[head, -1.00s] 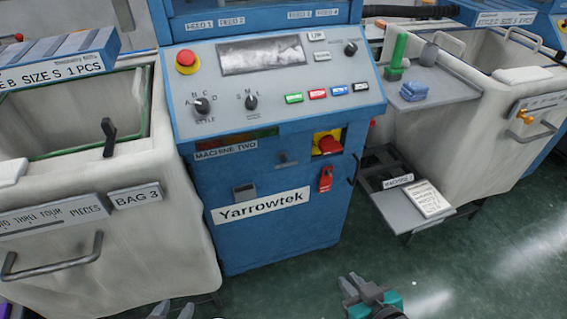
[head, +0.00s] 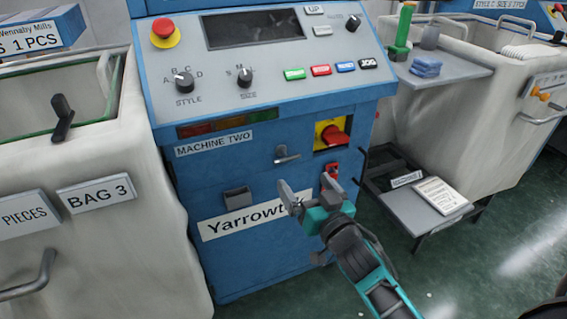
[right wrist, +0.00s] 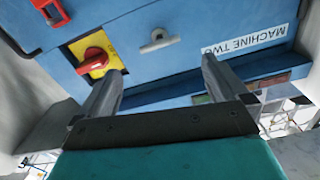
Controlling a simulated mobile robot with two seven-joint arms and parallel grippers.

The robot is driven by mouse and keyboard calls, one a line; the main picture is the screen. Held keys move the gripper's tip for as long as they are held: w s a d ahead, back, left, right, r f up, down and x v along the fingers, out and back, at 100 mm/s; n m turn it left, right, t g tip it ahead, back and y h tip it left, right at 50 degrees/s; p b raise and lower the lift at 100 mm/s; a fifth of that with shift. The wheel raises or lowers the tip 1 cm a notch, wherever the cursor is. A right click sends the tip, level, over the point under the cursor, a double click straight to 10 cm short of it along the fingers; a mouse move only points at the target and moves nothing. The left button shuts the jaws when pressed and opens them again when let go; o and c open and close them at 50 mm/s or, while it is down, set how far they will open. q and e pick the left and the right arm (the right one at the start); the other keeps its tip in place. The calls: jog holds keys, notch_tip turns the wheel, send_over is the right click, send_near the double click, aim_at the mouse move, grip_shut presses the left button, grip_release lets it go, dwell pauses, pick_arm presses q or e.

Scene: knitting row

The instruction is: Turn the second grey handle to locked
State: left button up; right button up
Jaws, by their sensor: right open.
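A small grey handle (head: 287,155) sits on the blue front of machine two, right of the MACHINE TWO label (head: 215,145). It points roughly sideways, slightly tilted. In the right wrist view the handle (right wrist: 158,42) lies just beyond and between my fingertips, upside down. My right gripper (head: 308,190) is open and empty, in front of the machine and below the handle in the head view. It also shows in the right wrist view (right wrist: 162,70). No contact with the handle shows. My left gripper is out of view.
A red rotary switch (head: 333,136) on a yellow plate is right of the handle. A red padlock-like piece (head: 331,172) hangs below it. The sloping control panel (head: 210,85) juts out above. A bag (head: 100,220) stands left; a low grey shelf (head: 415,210) stands right.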

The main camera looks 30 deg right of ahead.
aim_at(288, 159)
jog(key=w, duration=0.3)
jog(key=w+b, duration=0.1)
jog(key=w, duration=0.2)
jog(key=w+b, duration=0.1)
jog(key=w, duration=0.3)
jog(key=shift+w+d, duration=0.1)
jog(key=shift+d, duration=0.2)
jog(key=c, duration=0.8)
jog(key=shift+c, duration=0.2)
